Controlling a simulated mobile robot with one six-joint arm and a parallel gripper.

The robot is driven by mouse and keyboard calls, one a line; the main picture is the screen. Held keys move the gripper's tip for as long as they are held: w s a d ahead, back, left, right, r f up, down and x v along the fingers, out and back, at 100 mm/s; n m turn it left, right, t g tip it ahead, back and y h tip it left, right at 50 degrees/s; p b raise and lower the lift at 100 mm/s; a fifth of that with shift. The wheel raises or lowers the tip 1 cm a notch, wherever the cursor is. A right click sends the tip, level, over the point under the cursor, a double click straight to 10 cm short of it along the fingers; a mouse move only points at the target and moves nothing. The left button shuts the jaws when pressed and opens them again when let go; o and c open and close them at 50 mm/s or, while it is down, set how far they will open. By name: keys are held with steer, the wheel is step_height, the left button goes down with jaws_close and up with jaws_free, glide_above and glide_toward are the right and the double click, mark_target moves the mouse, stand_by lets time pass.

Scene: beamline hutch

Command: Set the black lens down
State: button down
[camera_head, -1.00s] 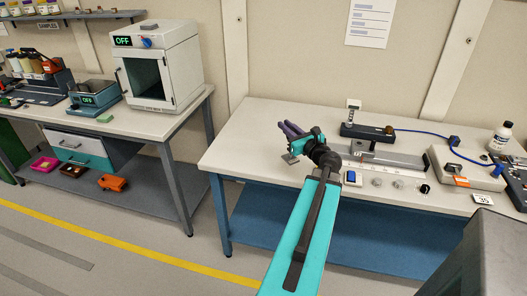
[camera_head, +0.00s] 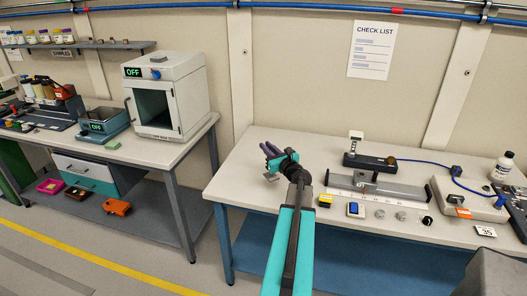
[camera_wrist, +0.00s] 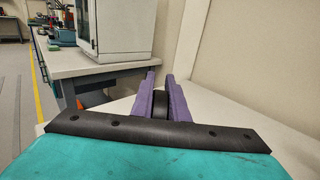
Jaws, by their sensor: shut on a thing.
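My gripper (camera_head: 269,150) is over the left part of the right-hand bench, above its top. In the wrist view its purple fingers (camera_wrist: 161,100) are shut on a dark, rounded thing, taken to be the black lens (camera_wrist: 160,104); only part of it shows between them. The held lens cannot be made out in the head view. Another small black round piece (camera_head: 427,221) stands at the right end of a row on the bench.
The row also has a yellow piece (camera_head: 326,200), a blue piece (camera_head: 354,209) and two pale discs (camera_head: 379,214). Behind it are a grey rail (camera_head: 390,190) and a black device (camera_head: 369,162). The bench's left part (camera_head: 238,180) is clear. A white oven (camera_head: 168,97) stands on the left bench.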

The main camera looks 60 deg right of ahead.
steer(key=shift+w+d, duration=0.2)
steer(key=shift+w, duration=0.35)
steer(key=shift+w+d+f+p, duration=0.1)
steer(key=shift+w+f+p, duration=0.15)
steer(key=shift+f, duration=0.35)
steer(key=shift+w+f+p, duration=0.15)
steer(key=shift+f+p, duration=0.25)
steer(key=shift+f, duration=0.25)
steer(key=shift+w+d+f+p, duration=0.1)
steer(key=shift+w+f+p, duration=0.15)
steer(key=shift+f, duration=0.5)
steer(key=c, duration=1.7)
jaws_free()
